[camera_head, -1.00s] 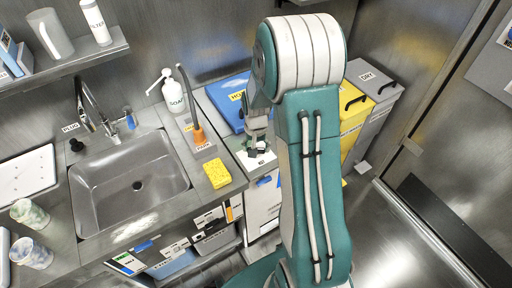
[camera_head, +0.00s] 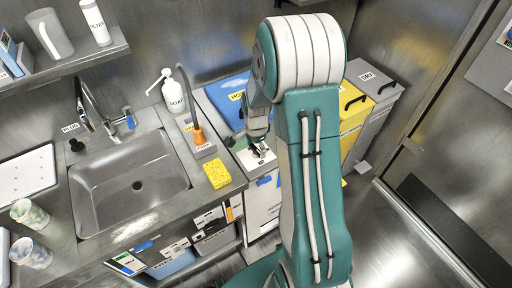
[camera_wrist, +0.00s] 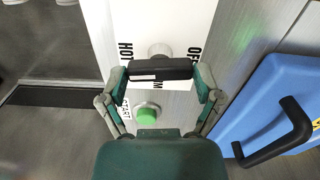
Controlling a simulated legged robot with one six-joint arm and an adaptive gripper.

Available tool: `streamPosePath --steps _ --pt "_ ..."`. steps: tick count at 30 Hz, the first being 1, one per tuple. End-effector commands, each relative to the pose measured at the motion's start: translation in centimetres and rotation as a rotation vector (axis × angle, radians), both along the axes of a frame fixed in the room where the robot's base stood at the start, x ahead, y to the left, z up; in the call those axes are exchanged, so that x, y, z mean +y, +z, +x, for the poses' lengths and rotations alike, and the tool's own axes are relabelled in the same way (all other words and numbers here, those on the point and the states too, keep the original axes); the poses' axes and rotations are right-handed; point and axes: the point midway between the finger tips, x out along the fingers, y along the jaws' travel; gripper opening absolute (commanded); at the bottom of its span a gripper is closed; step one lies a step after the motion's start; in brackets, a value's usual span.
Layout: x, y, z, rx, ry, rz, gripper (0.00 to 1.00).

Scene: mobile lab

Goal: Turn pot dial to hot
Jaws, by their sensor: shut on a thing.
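The pot dial (camera_wrist: 160,50) is a round grey knob on a white panel (camera_wrist: 185,20) with HOT on the left and OFF on the right in the wrist view. Another label is partly covered by my fingers. My gripper (camera_wrist: 160,70) is shut on the dial, with its dark fingertips together across the near side of the knob. The fingertips hide part of the dial, and its pointer cannot be made out. In the head view my gripper (camera_head: 257,140) is over the small white panel (camera_head: 262,160), partly behind my arm.
A green START button (camera_wrist: 147,114) sits below the dial. A blue lid (camera_wrist: 265,90) with a black handle (camera_wrist: 285,135) is close on the right. In the head view, a sink (camera_head: 130,185), a yellow sponge (camera_head: 217,174) and a soap bottle (camera_head: 174,92) stand to the left.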

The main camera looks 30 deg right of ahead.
Motion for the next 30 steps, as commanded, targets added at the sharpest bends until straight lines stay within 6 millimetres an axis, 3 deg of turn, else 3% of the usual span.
streamPosePath --steps 9,24,25,26,30 --pt "0.02 0.04 0.21 -0.006 -0.109 -0.001 0.35" --pt "0.02 0.05 0.23 -0.007 -0.129 0.000 0.35" --pt "0.02 0.05 0.23 -0.007 -0.129 0.000 0.87" --pt "0.02 0.05 0.23 -0.007 -0.129 0.000 1.00" --pt "0.02 0.04 0.16 -0.005 -0.128 0.000 1.00"
